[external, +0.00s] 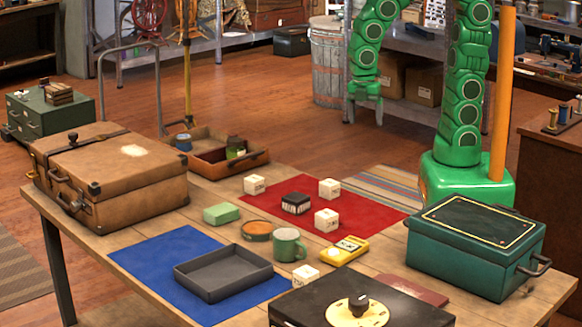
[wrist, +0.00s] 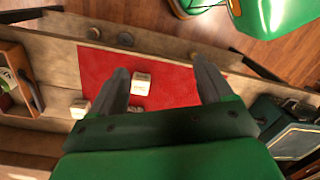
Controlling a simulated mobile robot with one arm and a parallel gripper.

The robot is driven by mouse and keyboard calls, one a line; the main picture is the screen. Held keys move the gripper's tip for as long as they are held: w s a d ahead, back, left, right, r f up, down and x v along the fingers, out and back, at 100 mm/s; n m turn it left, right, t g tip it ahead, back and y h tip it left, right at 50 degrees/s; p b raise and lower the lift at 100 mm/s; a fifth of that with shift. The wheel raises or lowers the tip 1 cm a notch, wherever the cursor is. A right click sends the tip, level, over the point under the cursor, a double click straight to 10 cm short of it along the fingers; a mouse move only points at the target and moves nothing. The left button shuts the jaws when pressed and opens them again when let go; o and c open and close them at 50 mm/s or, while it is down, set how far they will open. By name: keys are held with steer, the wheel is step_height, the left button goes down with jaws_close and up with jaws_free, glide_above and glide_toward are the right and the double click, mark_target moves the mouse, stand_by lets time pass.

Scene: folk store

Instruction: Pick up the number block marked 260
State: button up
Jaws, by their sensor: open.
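Several small white number blocks stand on the table. In the external view, one is at the left of the red mat (external: 365,224), a second block (external: 329,188) is near its back edge, a third block (external: 327,219) is near its middle, and another block (external: 306,278) is by the green mug. Their markings are too small to read surely. My gripper (external: 366,114) hangs open and empty, high beyond the table's back edge. In the wrist view, its spread fingers (wrist: 160,66) frame one white block (wrist: 141,84) on the mat below, apart from it. Another block (wrist: 80,109) is to the left.
A black block (external: 296,203) sits among the white ones. A green mug (external: 289,245), yellow meter (external: 345,250) and round tin (external: 257,231) stand nearby. A grey tray (external: 223,272), suitcase (external: 113,175) and teal box (external: 478,243) flank them. The mat's right part is clear.

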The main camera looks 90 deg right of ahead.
mark_target(330, 182)
steer(key=w+a+f+n, duration=0.3)
steer(key=n, duration=0.1)
steer(key=w+a+f+n, duration=0.3)
steer(key=f+n, duration=0.1)
steer(key=n, duration=0.1)
steer(key=w+a+f+n, duration=0.3)
steer(key=w+f+n, duration=0.1)
steer(key=shift+t, duration=0.4)
steer(key=shift+n, duration=0.3)
steer(key=shift+w+f, duration=0.25)
steer(key=shift+f, duration=1.7)
steer(key=shift+w+f, duration=0.2)
steer(key=shift+f, duration=1.75)
steer(key=c, duration=1)
steer(key=shift+r, duration=0.1)
steer(key=shift+c, duration=0.2)
